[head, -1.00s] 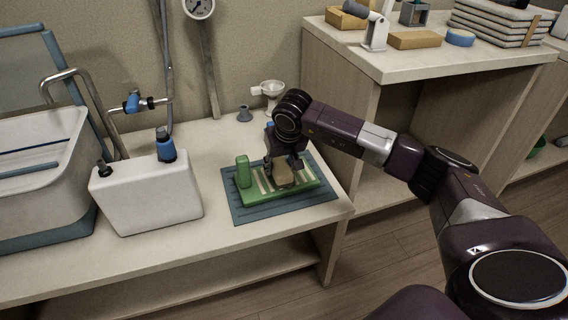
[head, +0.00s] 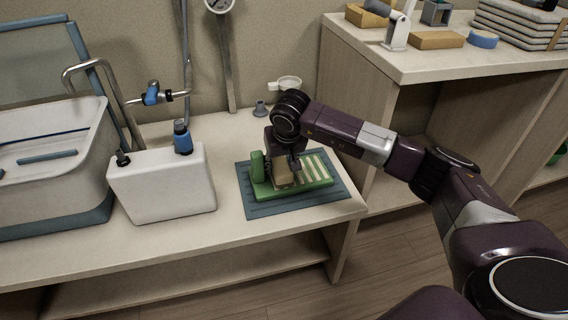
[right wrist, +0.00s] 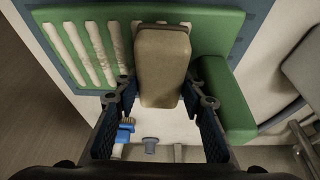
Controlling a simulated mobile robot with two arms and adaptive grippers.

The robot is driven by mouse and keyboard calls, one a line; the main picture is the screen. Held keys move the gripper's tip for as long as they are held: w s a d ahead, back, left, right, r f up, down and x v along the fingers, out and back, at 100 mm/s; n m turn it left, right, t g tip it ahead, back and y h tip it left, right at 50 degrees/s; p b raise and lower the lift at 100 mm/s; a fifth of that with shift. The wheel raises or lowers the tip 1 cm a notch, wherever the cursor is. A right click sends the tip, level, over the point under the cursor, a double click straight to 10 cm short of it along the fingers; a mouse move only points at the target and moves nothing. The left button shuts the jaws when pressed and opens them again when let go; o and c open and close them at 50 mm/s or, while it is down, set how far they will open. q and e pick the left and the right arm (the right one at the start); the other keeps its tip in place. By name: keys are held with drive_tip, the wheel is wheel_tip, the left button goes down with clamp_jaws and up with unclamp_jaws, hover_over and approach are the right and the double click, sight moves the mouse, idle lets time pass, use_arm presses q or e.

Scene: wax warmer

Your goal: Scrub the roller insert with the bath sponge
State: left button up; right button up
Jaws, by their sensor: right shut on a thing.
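The roller insert (head: 319,173) is a green tray-like piece with pale parallel bars and a raised green block at its left end. It lies on the blue mat (head: 262,210) and also shows in the right wrist view (right wrist: 85,45). My right gripper (head: 284,163) is shut on the bath sponge (head: 282,176), a tan rounded block. In the right wrist view the sponge (right wrist: 162,68) sits between the two fingers (right wrist: 160,92), over the bars beside the green block. Whether it presses on the bars is hard to tell. My left gripper is not in view.
A white tank (head: 165,190) with a blue cap and a large basin (head: 50,175) stand to the left. A higher shelf unit (head: 420,62) stands to the right.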

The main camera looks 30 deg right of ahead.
sight(319, 162)
drive_tip(key=shift+s+d, duration=0.25)
drive_tip(key=shift+d, duration=0.8)
drive_tip(key=shift+s+d, duration=0.2)
drive_tip(key=shift+d, duration=0.8)
drive_tip(key=shift+s+d, duration=0.15)
drive_tip(key=shift+d, duration=0.65)
drive_tip(key=shift+s+d, duration=0.15)
drive_tip(key=shift+d, duration=0.6)
drive_tip(key=shift+s+d, duration=0.1)
drive_tip(key=shift+d, duration=0.45)
drive_tip(key=shift+s+d, duration=0.25)
drive_tip(key=shift+d, duration=0.8)
drive_tip(key=shift+s+d, duration=0.2)
drive_tip(key=shift+d, duration=0.85)
